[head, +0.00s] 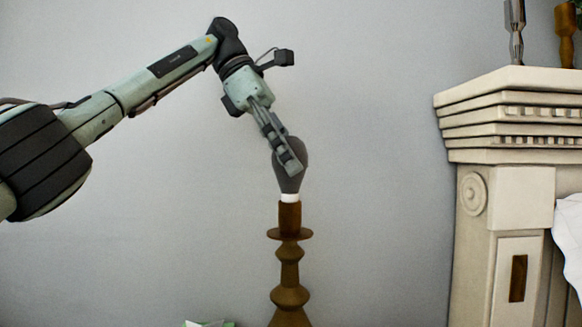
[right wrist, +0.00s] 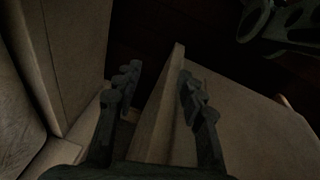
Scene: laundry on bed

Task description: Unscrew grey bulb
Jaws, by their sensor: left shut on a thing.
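The grey bulb (head: 291,181) stands upright at the top of a brown turned lamp base (head: 289,250). A white collar (head: 290,198) shows between the bulb and the brown socket. My left gripper (head: 288,162) reaches down from the upper left and is shut on the grey bulb, with its fingers along the bulb's sides. The far finger is mostly hidden. My right gripper (right wrist: 157,95) shows only in the right wrist view. Its two fingers are spread apart, with a beige panel edge seen between them and no clear contact.
A cream carved mantel-like post (head: 500,180) stands at the right, with a silver candlestick (head: 515,30) and a brown one (head: 565,35) on top. White cloth (head: 570,235) hangs at the right edge. A small green and white item (head: 208,323) shows at the bottom. The wall behind is clear.

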